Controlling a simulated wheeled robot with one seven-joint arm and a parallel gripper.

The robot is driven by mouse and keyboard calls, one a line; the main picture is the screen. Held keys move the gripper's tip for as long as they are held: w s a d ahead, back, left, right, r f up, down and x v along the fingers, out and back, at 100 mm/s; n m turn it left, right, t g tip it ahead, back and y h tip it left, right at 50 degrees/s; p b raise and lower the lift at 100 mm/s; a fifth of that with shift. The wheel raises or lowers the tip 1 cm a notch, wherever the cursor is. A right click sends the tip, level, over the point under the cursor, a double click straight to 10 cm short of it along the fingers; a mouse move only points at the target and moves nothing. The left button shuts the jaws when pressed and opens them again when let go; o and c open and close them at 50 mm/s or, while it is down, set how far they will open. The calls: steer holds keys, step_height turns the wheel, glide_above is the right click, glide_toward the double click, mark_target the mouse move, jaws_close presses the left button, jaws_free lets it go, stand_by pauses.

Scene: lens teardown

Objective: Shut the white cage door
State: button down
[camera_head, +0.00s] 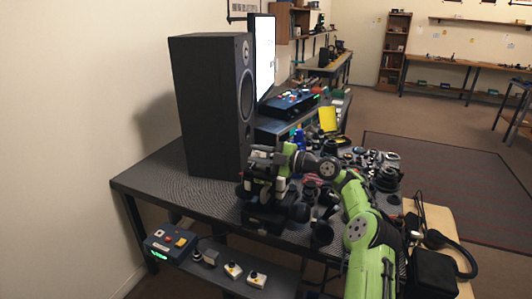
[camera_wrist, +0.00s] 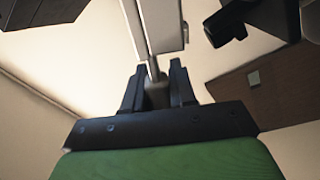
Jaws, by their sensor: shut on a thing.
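My gripper (camera_wrist: 158,82) shows in the wrist view with its two dark fingers close together, shut on a thin grey upright piece (camera_wrist: 154,71). That piece meets the lower end of a pale white panel (camera_wrist: 162,25), which looks like the white cage door. In the head view my green wrist reaches a dark machine (camera_head: 264,218) with small whitish parts at the near side of the table. My gripper is at the machine's upper part. The fingers are too small there to make out, and how far the door stands open cannot be told.
A tall black speaker (camera_head: 208,105) stands behind the machine on the dark table (camera_head: 150,178). Many small dark parts crowd the table to the right of the machine. A control box (camera_head: 170,243) and small switches sit on a lower shelf in front.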

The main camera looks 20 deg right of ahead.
steer(key=shift+s+a+f+n+b, duration=0.15)
steer(key=shift+f+n+b, duration=0.4)
steer(key=shift+f, duration=0.05)
steer(key=shift+s+a+f+n+b, duration=0.1)
steer(key=shift+a+f+n+b, duration=0.05)
steer(key=shift+f+n+b, duration=0.4)
steer(key=c, duration=1)
jaws_free()
steer(key=p+v, duration=0.2)
steer(key=v, duration=1.3)
steer(key=shift+s+d, duration=0.2)
steer(key=shift+s, duration=0.1)
